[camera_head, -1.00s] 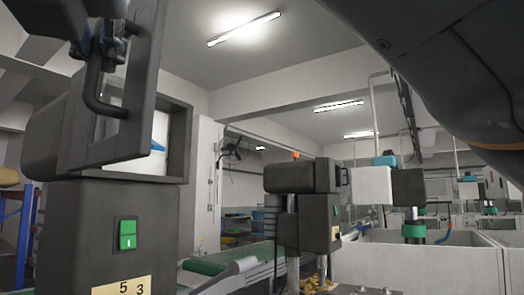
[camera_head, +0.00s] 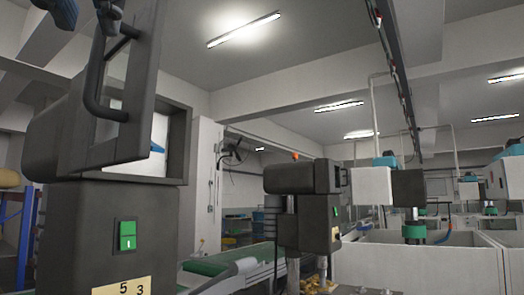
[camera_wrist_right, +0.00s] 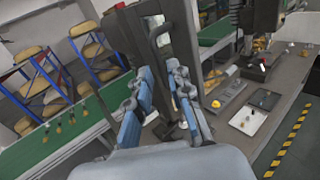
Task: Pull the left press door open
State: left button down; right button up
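The left press (camera_head: 95,225) is a dark grey machine at the left of the head view, with a green button and a yellow "5 3" label. Its framed door (camera_head: 137,95) stands swung out from the housing, leaving a gap at the opening. The door's dark bar handle (camera_head: 93,85) is on the near face; it also shows in the right wrist view (camera_wrist_right: 160,32). My right gripper (camera_head: 82,14) is at the top left, beside the handle's upper end. Its blue fingers are spread apart, also in the right wrist view (camera_wrist_right: 160,85), with the handle beyond them. My left gripper is not in view.
A second dark press (camera_head: 302,178) stands farther back, beside a green conveyor (camera_head: 210,266). White tanks (camera_head: 415,265) fill the right side. Blue racking (camera_head: 22,235) stands at the far left. A grey worktable (camera_wrist_right: 290,75) shows in the right wrist view.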

jog(key=v, duration=0.5)
jog(key=shift+s, duration=0.4)
jog(key=shift+w+f, duration=0.1)
jog(key=shift+w, duration=0.05)
